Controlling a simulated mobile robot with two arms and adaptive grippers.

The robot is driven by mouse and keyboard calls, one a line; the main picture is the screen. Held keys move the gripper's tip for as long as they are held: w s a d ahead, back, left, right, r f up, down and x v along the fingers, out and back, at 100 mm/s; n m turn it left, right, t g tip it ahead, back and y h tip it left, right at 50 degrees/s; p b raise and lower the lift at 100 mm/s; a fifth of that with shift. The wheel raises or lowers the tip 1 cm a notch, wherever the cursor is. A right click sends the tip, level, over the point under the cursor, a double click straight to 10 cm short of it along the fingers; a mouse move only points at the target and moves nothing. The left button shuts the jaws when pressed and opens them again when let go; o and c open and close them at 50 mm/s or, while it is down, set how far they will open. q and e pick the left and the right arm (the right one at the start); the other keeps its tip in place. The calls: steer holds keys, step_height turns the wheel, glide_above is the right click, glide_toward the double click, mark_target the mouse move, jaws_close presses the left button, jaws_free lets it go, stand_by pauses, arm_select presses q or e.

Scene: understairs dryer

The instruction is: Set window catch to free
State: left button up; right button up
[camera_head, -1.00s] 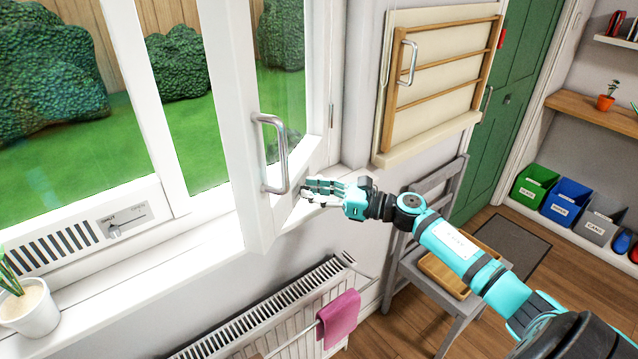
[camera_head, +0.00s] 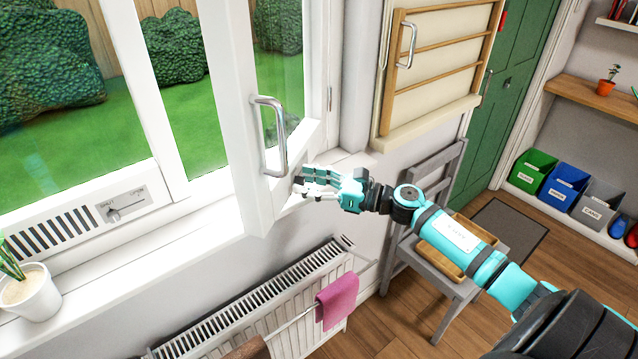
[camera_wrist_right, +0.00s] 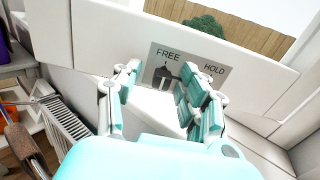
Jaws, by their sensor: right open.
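The window catch (camera_wrist_right: 163,74) is a small dark lever on a grey plate (camera_wrist_right: 187,68) marked FREE and HOLD, on the white sash's lower rail. In the right wrist view it stands beneath the word FREE, seen in the gap between my fingers. In the head view the catch is hidden by the sash (camera_head: 232,110), which stands swung inward. My right gripper (camera_head: 304,181) is open and empty beside the sash's bottom. In the right wrist view the open fingers (camera_wrist_right: 158,98) flank the lever; I cannot tell whether they touch it. My left gripper is out of view.
The sash carries a metal pull handle (camera_head: 270,137). A vent slider (camera_head: 126,208) marked SHUT is on the left frame. A radiator (camera_head: 262,305) with a pink cloth (camera_head: 338,300) is below the sill. A grey chair (camera_head: 425,275) stands right of it. A potted plant (camera_head: 30,293) sits left.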

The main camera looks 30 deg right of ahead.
steer(key=v, duration=1.1)
steer(key=shift+s+d, duration=0.2)
steer(key=shift+s, duration=0.15)
steer(key=d+f+m+t+h, duration=0.1)
steer(key=d+f+m+h, duration=0.3)
steer(key=f+m, duration=0.55)
steer(key=d+f+m+t+h, duration=0.1)
steer(key=d+f+m+h, duration=0.25)
steer(key=f+m, duration=0.6)
steer(key=s+a+f+m+g+h, duration=0.15)
steer(key=s+f+m, duration=0.25)
steer(key=f, duration=0.5)
steer(key=s+a+f+m+g+h, duration=0.1)
steer(key=s+f+m+g+h, duration=0.25)
steer(key=f, duration=0.65)
steer(key=s+a+f+m+g, duration=0.3)
steer(key=s+a+f+m, duration=0.2)
steer(key=s+f, duration=0.35)
steer(key=s+a+f+m+g, duration=0.2)
steer(key=s+a+f+m, duration=0.25)
steer(key=s+f, duration=0.4)
steer(key=s+a+f+m+g+y, duration=0.1)
steer(key=s+a+f+m+g, duration=0.1)
steer(key=s+a, duration=0.3)
steer(key=s+a+f+m+g, duration=0.3)
steer(key=s+a, duration=0.3)
steer(key=s, duration=0.4)
steer(key=shift+a+f+y, duration=0.3)
steer(key=shift+f+y, duration=0.05)
steer(key=shift+f, duration=0.35)
